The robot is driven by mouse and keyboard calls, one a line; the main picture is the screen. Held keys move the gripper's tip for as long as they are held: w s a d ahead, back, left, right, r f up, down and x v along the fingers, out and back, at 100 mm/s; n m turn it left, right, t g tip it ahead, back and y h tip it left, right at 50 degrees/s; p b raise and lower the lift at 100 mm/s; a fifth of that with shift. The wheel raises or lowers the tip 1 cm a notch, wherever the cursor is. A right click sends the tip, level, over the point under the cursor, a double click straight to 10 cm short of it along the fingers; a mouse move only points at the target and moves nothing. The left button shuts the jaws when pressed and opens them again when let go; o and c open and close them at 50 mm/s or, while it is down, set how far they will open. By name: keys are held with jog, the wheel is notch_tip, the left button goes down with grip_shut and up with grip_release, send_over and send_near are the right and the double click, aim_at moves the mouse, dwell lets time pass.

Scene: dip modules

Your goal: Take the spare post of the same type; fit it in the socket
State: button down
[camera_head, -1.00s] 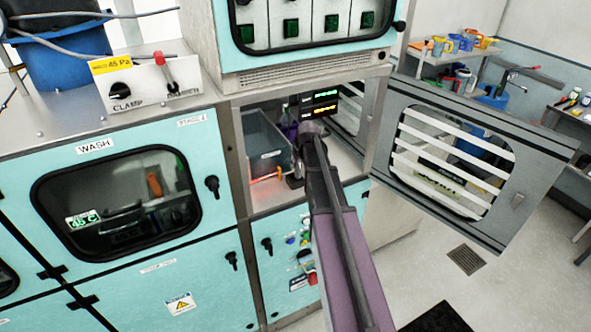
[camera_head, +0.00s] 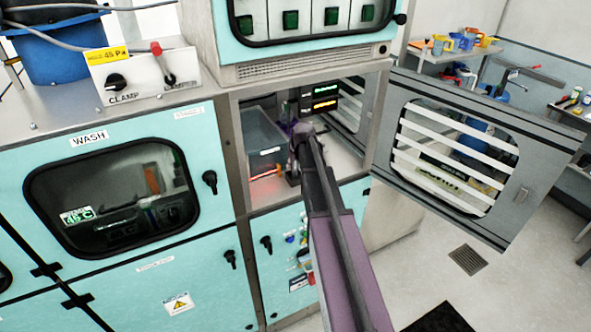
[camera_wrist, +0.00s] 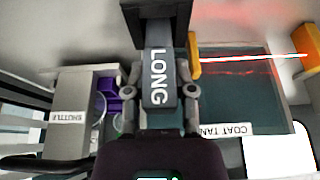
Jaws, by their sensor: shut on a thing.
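My gripper (camera_wrist: 160,100) is shut on a grey post (camera_wrist: 159,65) marked LONG, with one finger on each side of it. The post's far end meets a dark block (camera_wrist: 160,12) at the top of the wrist view; I cannot tell whether it is inside the block or only in front of it. In the head view my arm reaches into the open bay, and the post is too small or hidden to make out. I cannot identify the socket for certain.
The coat tank (camera_wrist: 255,95) is close on the right in the wrist view, with a red light line across it. The shuttle box (camera_wrist: 75,82), with purple pieces inside, is on the left. The bay's slatted door (camera_head: 545,170) stands open right of my arm.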

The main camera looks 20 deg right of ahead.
jog(key=shift+f, duration=0.45)
jog(key=shift+f+b, duration=0.2)
jog(key=shift+b, duration=0.15)
jog(key=shift+c, duration=2.2)
grip_release()
jog(key=shift+r, duration=0.1)
jog(key=shift+r, duration=0.15)
jog(key=p+v, duration=1.1)
jog(key=v, duration=0.1)
jog(key=shift+a, duration=0.15)
jog(key=s+a+f+g, duration=0.1)
jog(key=s+a+g, duration=0.3)
jog(key=s+a, duration=1.7)
jog(key=shift+s+a+f+g, duration=0.2)
jog(key=shift+s+a+g, duration=0.1)
jog(key=shift+a, duration=0.1)
